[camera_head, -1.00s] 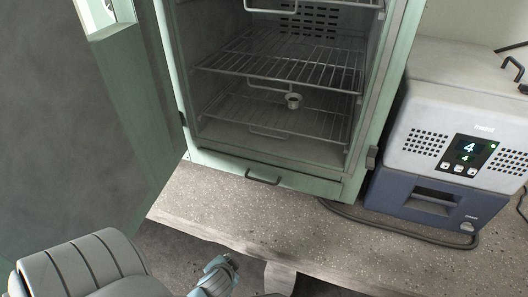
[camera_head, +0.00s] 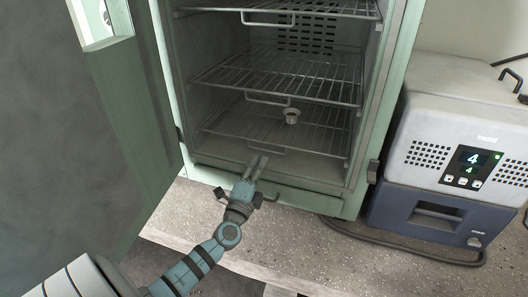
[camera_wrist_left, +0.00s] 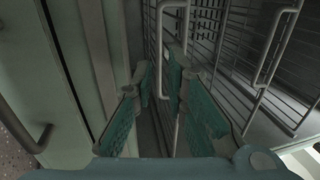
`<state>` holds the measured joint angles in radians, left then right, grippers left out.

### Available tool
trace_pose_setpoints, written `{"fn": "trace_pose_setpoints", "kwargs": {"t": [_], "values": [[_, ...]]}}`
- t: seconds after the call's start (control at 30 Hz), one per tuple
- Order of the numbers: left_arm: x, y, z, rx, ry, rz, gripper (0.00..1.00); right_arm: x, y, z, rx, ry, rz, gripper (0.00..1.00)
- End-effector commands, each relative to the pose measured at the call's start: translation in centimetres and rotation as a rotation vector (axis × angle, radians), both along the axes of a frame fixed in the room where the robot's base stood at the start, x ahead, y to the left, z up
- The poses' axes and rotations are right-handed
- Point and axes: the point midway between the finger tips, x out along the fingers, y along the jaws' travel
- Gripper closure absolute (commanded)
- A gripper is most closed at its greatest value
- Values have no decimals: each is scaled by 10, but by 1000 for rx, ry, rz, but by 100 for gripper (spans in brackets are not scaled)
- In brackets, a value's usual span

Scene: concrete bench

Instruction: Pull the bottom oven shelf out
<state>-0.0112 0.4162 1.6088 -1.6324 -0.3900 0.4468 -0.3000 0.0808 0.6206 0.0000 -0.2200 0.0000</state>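The oven stands open with wire shelves inside. The bottom shelf (camera_head: 315,136) lies low in the chamber, with its bar handle (camera_head: 268,149) at the front edge. In the left wrist view that handle (camera_wrist_left: 162,40) shows beyond the fingertips, roughly in line with the gap between them. My left gripper (camera_head: 257,162) is open and empty at the oven mouth, just in front of and below the handle. I cannot tell whether it touches. Its two fingers also show apart in the left wrist view (camera_wrist_left: 162,75). My right gripper is not in view.
The oven door (camera_head: 120,110) stands open at left. A lower handle (camera_wrist_left: 32,137) is on the oven front. A grey-blue device (camera_head: 455,150) stands at right.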

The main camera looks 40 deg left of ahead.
Motion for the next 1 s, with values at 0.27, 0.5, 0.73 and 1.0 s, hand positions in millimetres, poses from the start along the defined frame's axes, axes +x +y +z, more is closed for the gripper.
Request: {"fn": "trace_pose_setpoints", "kwargs": {"t": [0.27,0.5,0.73,1.0], "values": [[44,16,8,-1,1,2,86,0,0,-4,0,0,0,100],[49,17,9,-2,1,2,86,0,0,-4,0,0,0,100],[48,17,9,-2,1,2,100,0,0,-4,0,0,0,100],[48,17,9,-1,1,1,100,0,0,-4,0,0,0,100]]}}
